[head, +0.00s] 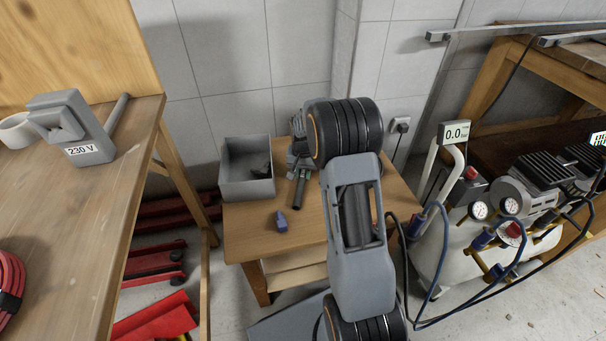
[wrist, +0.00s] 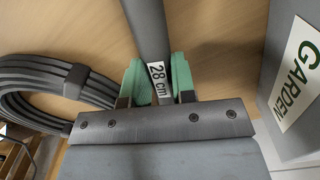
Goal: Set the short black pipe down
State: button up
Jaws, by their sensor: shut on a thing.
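My gripper (head: 300,166) is over the small wooden table (head: 245,236), to the right of the grey bin. In the wrist view its green-padded fingers (wrist: 158,82) are shut on the short black pipe (wrist: 149,30), around a white label reading "28 cm". The pipe's free end (head: 298,194) points towards me in the head view. The pipe lies roughly level, close above or on the tabletop; I cannot tell whether it touches. Its other end is hidden by the gripper body.
A grey bin (head: 232,190), labelled GARDEN in the wrist view (wrist: 279,92), holds a dark item. A coiled dark hose (wrist: 40,82) lies on the pipe's other side. A compressor (head: 447,235) stands at right. The table's front is mostly bare.

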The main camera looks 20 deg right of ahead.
aim_at(303, 172)
jog(key=o, duration=0.9)
notch_tip(303, 172, up, 12)
jog(key=f+p, duration=0.1)
jog(key=p, duration=0.3)
jog(key=s+a+r+n+t, duration=0.1)
jog(key=s+a+r+n, duration=0.2)
jog(key=s+a+r, duration=0.6)
jog(key=s+n, duration=0.1)
jog(key=s, duration=0.3)
jog(key=s+a+f+n+t, duration=0.1)
jog(key=s, duration=0.4)
jog(key=s+a+n, duration=0.1)
jog(key=s, duration=0.3)
jog(key=shift+s+a+f+n+t+p, duration=0.2)
jog(key=shift+n+t+p, duration=0.1)
jog(key=shift+n+t, duration=0.1)
jog(key=shift+d, duration=0.1)
